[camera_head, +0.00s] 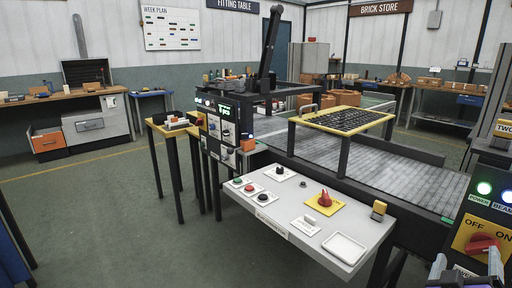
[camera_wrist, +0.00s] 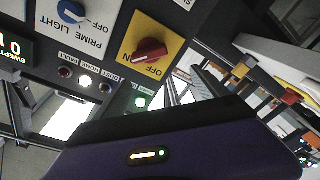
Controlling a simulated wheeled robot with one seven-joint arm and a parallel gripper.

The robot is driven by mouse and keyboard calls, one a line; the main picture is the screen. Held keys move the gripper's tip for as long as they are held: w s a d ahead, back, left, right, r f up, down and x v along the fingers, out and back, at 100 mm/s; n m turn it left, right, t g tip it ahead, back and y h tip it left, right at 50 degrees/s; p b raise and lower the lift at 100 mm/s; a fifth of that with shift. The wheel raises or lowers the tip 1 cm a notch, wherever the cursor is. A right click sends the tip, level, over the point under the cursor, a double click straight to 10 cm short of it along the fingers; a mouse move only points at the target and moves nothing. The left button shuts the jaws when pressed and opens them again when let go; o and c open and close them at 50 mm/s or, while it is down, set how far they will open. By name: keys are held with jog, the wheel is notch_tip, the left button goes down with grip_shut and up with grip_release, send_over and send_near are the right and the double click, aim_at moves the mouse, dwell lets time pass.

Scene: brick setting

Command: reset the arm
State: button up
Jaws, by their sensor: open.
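My gripper (camera_head: 466,268) shows at the bottom right corner of the head view, cut off by the frame's lower edge. Its two finger parts stand apart with nothing seen between them. It is in front of and below a yellow ON/OFF plate (camera_head: 464,241) with a red knob (camera_head: 483,243). In the wrist view, the dark purple body of my gripper fills the bottom, with a small lit strip.
A dark control panel (camera_head: 497,165) stands close at the right. A white-topped console (camera_head: 270,211) with buttons, a red knob and a tray (camera_head: 344,247) is in front. A conveyor (camera_head: 405,175) runs behind it. Open floor (camera_head: 110,225) lies at the left.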

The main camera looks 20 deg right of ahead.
jog(key=s+a+f+n+t+y+p, duration=0.15)
jog(key=a+t+y, duration=0.35)
jog(key=a, duration=0.6)
jog(key=a+f+n+t+y+p, duration=0.1)
jog(key=a+n+t+y+p, duration=0.25)
jog(key=a, duration=0.65)
jog(key=s+a+g+y+p, duration=0.1)
jog(key=s+a+y, duration=0.3)
jog(key=s, duration=0.6)
jog(key=s+a+m+g+y+p, duration=0.1)
jog(key=s+a+y+p, duration=0.2)
jog(key=s+a, duration=0.6)
jog(key=shift+s+a+y, duration=0.2)
jog(key=shift+s+y, duration=0.15)
jog(key=shift+s, duration=0.35)
